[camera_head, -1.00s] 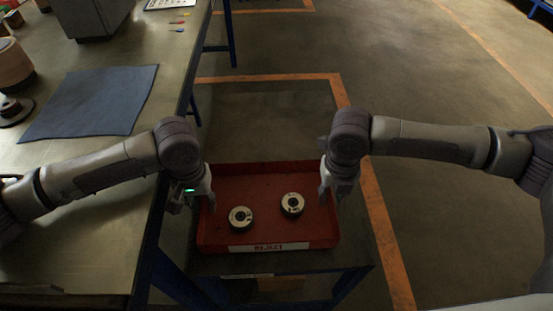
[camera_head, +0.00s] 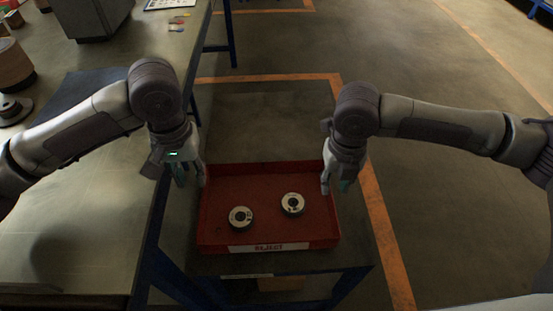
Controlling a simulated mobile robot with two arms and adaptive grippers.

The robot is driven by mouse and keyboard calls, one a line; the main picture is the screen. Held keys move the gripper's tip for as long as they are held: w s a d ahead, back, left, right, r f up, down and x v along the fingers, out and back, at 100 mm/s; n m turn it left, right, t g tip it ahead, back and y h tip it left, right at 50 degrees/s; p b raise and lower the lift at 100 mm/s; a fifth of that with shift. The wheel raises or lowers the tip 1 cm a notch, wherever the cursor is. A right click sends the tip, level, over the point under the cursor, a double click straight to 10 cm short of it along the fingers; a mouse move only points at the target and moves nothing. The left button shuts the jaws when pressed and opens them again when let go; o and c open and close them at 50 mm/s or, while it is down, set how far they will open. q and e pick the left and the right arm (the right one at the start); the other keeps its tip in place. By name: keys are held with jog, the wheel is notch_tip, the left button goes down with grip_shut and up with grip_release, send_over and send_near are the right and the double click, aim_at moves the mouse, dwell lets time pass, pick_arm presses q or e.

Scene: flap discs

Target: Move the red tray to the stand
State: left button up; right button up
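The red tray (camera_head: 268,186) rests on the low stand (camera_head: 225,268) with blue legs, to the right of the workbench. It has a white label with dark lettering on its front wall. Whether the fingers touch the tray is hard to tell.
The workbench (camera_head: 85,225) fills the left, with a blue mat (camera_head: 85,88) partly hidden by my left arm, and a grey box (camera_head: 90,15). Orange floor lines (camera_head: 392,245) run right of the stand. The floor beyond is clear.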

notch_tip(320, 180, up, 7)
dwell(0.3)
dwell(0.5)
